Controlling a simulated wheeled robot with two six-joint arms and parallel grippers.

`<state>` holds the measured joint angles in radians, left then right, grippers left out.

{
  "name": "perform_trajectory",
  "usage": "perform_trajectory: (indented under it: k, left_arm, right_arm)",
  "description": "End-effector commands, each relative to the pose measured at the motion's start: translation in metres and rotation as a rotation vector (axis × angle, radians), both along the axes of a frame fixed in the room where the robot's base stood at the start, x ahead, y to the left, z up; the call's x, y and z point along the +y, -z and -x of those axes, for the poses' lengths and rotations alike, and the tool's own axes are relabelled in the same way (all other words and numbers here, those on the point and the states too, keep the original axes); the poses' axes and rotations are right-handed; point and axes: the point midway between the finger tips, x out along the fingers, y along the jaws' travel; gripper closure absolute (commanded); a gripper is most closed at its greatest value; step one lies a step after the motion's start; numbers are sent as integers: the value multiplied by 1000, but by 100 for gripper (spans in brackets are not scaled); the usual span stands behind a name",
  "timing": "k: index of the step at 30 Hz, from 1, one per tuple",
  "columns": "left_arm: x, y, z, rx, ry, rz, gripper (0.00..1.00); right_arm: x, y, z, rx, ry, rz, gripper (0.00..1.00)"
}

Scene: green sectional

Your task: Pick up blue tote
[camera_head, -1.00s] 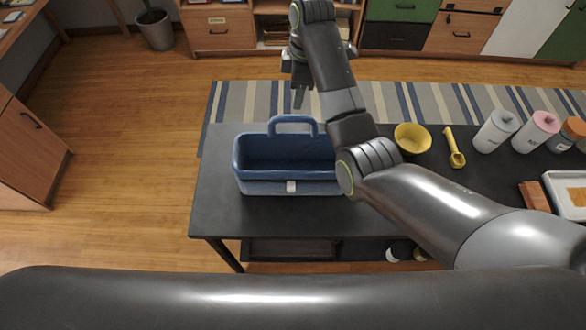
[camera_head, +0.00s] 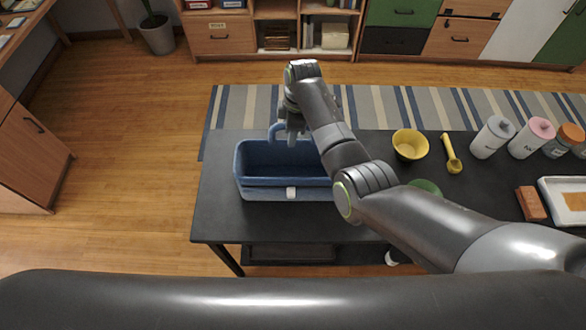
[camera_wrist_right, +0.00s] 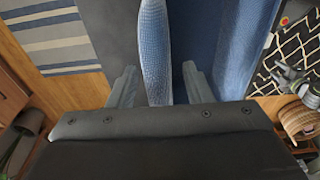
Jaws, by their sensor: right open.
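The blue tote (camera_head: 255,190) stands upright on the left part of the dark table, with its handle arching up at the back. My right gripper (camera_head: 290,135) is at the handle, hiding much of it in the head view. In the right wrist view the tote's handle (camera_wrist_right: 155,50) runs between the two fingers of my right gripper (camera_wrist_right: 155,90). The fingers are open, with gaps on both sides of the handle. The tote's body (camera_wrist_right: 240,45) shows to the right. My left gripper is not in view.
The dark table (camera_head: 225,220) also holds a yellow bowl (camera_head: 410,145), a yellow scoop (camera_head: 452,155), a partly hidden green bowl (camera_head: 425,187), several canisters (camera_head: 492,138), a brown block (camera_head: 531,204) and a white tray (camera_head: 550,190). The table's left edge is clear.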

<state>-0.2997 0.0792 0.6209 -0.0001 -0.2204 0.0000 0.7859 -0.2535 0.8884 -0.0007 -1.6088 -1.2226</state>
Motion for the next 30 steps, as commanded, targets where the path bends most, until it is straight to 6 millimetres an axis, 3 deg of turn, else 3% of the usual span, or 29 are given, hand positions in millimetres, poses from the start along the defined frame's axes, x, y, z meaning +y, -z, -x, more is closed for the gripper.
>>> perform_trajectory:
  k: [28, 30]
  left_arm:
    - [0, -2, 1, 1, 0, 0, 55]
    - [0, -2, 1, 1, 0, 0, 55]
  right_arm:
    - [0, 5, 0, -1, 0, 0, 54]
    - [0, 5, 0, -1, 0, 0, 62]
